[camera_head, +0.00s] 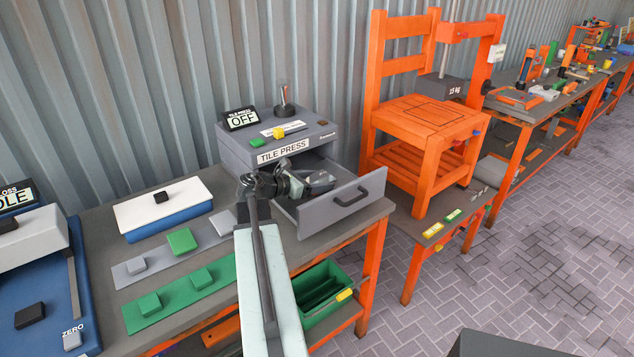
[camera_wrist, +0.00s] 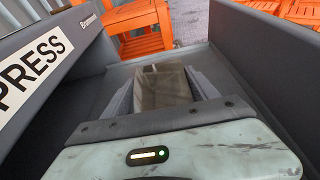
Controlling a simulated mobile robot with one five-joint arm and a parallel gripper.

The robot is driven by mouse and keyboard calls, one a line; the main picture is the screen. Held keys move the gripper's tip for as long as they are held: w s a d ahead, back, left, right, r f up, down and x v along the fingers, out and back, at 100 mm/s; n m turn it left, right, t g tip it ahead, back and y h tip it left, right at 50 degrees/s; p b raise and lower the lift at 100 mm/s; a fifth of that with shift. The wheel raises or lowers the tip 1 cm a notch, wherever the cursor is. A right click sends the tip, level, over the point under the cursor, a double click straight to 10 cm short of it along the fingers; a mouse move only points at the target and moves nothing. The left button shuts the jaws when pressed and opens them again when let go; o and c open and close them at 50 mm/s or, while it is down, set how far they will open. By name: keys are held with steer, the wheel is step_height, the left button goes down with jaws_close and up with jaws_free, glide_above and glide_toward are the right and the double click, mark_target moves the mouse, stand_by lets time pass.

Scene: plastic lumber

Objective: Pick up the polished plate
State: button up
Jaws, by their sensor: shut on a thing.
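The polished plate (camera_wrist: 163,85) is a shiny grey-brown square block in the wrist view. It lies between the two grey fingers of my gripper (camera_wrist: 165,90), which are shut on it. My gripper (camera_head: 316,183) reaches into the open drawer (camera_head: 345,204) of the grey tile press (camera_head: 285,150). In the head view I cannot make out the plate apart from the gripper. The drawer walls also show around the gripper in the wrist view. I cannot tell whether the plate is lifted off the drawer floor.
The press sign (camera_head: 242,119) reads OFF. Grey and green strips with small blocks (camera_head: 181,241) and a white-topped blue box (camera_head: 163,206) lie to the left. An orange chair-like stand (camera_head: 425,115) stands right of the press. A green bin (camera_head: 325,288) sits below the bench.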

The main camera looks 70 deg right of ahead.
mark_target(318, 179)
step_height(318, 179, up, 10)
steer(key=p, duration=1)
steer(key=shift+r, duration=0.1)
